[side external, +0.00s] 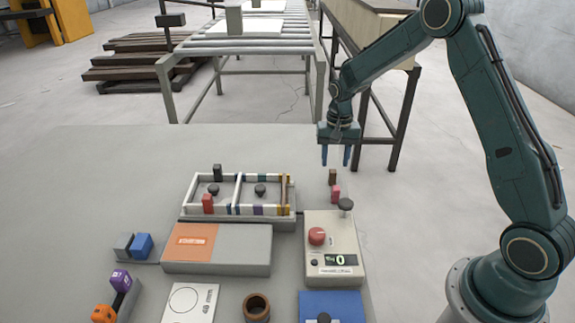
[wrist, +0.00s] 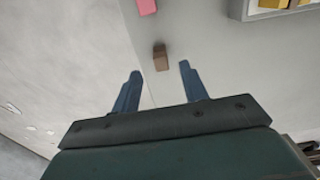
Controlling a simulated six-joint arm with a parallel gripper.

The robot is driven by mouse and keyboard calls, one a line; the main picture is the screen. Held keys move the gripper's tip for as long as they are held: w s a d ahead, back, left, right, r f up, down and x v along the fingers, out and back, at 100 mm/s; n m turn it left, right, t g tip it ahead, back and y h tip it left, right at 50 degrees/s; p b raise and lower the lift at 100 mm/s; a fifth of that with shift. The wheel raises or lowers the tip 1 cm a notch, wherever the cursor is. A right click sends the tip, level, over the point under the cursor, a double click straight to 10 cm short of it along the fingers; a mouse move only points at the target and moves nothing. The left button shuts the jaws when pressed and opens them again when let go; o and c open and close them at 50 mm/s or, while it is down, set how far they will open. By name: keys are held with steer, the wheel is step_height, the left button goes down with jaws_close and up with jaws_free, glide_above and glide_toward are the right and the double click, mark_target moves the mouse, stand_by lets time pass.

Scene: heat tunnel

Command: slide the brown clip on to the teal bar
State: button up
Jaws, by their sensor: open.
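The brown clip (side external: 332,177) stands on the grey table, to the right of the white frame. It also shows in the wrist view (wrist: 160,58), just beyond and between my fingertips. My gripper (side external: 336,160) is open and empty, pointing down above the brown clip. In the wrist view its two blue fingers (wrist: 160,72) are apart, with nothing between them. A small dark teal piece (side external: 262,178) shows at the far rail of the white frame; I cannot tell whether it is the teal bar.
A pink clip (side external: 336,193) stands near the brown one. The white frame (side external: 239,190) holds several coloured pieces, including a red block (side external: 207,204). A control box (side external: 334,250) with a red button and dark knob stands in front.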

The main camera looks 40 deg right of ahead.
mark_target(333, 171)
steer(key=shift+w+f, duration=0.1)
steer(key=shift+f, duration=2.45)
steer(key=shift+c, duration=0.2)
jaws_close()
